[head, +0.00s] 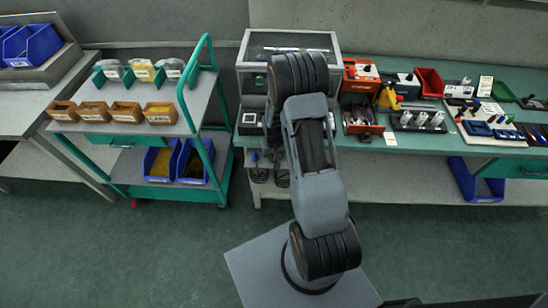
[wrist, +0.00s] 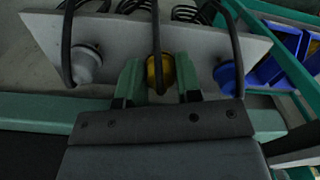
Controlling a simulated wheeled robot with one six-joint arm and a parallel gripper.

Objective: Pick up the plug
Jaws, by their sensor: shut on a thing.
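In the wrist view a yellow plug (wrist: 160,72) with a black cable sits between the two green fingers of my gripper (wrist: 158,84). The fingers are shut on its sides. The plug is in front of a grey panel (wrist: 122,55); I cannot tell whether it touches the panel. A grey plug (wrist: 86,65) is to its left and a blue plug (wrist: 226,76) to its right, each with a black cable. In the head view my arm hides the gripper and the yellow plug.
Blue bins (wrist: 284,62) and a green frame are at the right of the wrist view. In the head view a green trolley (head: 125,130) with wooden boxes stands left of the workbench (head: 410,143). The bench carries trays and parts. The floor in front is clear.

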